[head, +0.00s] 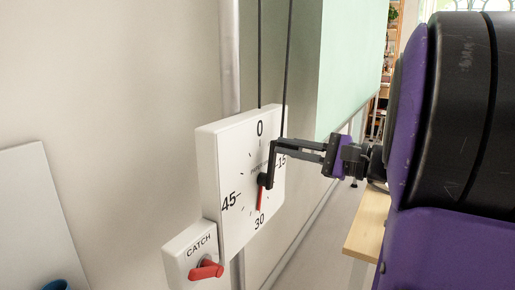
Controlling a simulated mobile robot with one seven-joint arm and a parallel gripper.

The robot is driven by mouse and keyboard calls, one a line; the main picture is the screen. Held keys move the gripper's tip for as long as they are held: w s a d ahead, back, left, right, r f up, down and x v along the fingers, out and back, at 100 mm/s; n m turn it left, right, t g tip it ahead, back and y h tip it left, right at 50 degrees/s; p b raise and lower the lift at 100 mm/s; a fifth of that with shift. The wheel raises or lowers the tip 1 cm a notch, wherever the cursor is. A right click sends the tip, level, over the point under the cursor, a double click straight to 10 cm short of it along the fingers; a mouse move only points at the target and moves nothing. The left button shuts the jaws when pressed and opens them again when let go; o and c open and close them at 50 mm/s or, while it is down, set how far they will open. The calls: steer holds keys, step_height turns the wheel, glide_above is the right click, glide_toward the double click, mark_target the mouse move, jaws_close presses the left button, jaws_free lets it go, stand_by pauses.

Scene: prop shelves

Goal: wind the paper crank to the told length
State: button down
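A white square dial box (226,150) stands out from the wall, marked 0, 15, 30 and 45. Its red pointer (260,199) points down, close to the 30. A black crank arm (271,165) rises from the dial's hub towards the 0 side, its handle end at the top. My gripper (281,147) reaches in from the right, its two dark fingers closed about the crank's handle end. The fingers hide most of the handle. Below left, a smaller white box marked CATCH (192,258) carries a red lever (206,270), turned roughly sideways.
Two dark cords (260,60) run up from the dial box beside a grey pole (229,60). A pale green sheet (350,65) hangs behind. A wooden bench (367,226) stands under my arm. A white panel (40,215) leans at lower left.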

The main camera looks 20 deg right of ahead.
steer(key=c, duration=1.2)
jaws_free()
steer(key=shift+w+d+f, duration=0.15)
steer(key=shift+f, duration=0.35)
steer(key=o, duration=0.6)
steer(key=shift+r, duration=0.15)
steer(key=v, duration=1.7)
steer(key=shift+r, duration=0.2)
steer(key=shift+d, duration=0.15)
